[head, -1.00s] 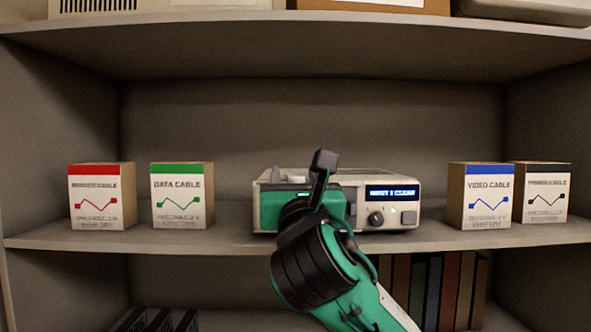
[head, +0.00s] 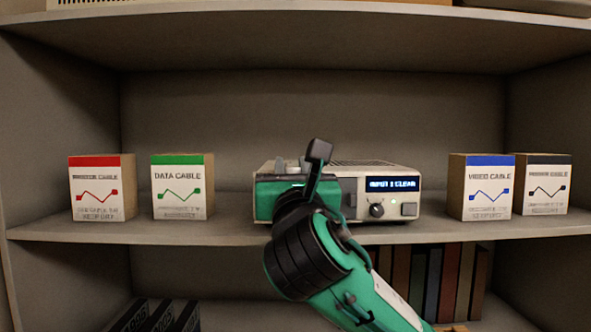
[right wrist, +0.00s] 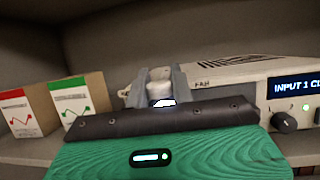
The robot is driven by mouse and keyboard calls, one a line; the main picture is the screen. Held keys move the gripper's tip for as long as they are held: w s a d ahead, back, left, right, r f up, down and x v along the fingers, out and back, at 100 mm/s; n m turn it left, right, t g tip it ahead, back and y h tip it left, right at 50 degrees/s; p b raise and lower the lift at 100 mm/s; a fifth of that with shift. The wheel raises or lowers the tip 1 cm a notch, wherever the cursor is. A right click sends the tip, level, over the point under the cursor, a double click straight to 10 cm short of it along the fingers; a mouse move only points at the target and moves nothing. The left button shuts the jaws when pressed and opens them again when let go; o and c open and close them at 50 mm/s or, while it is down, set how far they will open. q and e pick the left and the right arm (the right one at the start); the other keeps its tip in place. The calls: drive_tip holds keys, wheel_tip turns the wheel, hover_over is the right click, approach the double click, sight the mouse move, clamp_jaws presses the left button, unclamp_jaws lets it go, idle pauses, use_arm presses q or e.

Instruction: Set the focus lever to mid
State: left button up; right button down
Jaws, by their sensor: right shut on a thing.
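The off-white projector-like device (head: 348,206) stands on the middle shelf, and its display (head: 392,184) reads "INPUT 1 CLEAR". My right gripper (head: 293,164) is at the device's left part, with its green body in front of it. In the right wrist view its grey fingers (right wrist: 160,84) are shut on a pale knob (right wrist: 159,91), seemingly the focus lever's. A label reading "FAR" (right wrist: 203,84) shows just right of the fingers on the device. The lever's base and any other position marks are hidden by the gripper. My left gripper is not in view.
Left of the device stand the red-topped box (head: 101,188) and green-topped data cable box (head: 182,187). Right of it stand the video cable box (head: 482,188) and a dark-topped box (head: 541,185). A round dial (head: 377,210) is on the device front. An upper shelf (head: 300,45) spans above.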

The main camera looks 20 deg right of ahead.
drive_tip(key=c, duration=1.2)
unclamp_jaws()
drive_tip(key=shift+a, duration=0.25)
drive_tip(key=shift+s+f, duration=0.15)
drive_tip(key=shift+s, duration=0.05)
drive_tip(key=b+v, duration=0.7)
drive_tip(key=v, duration=0.6)
drive_tip(key=shift+s, duration=0.1)
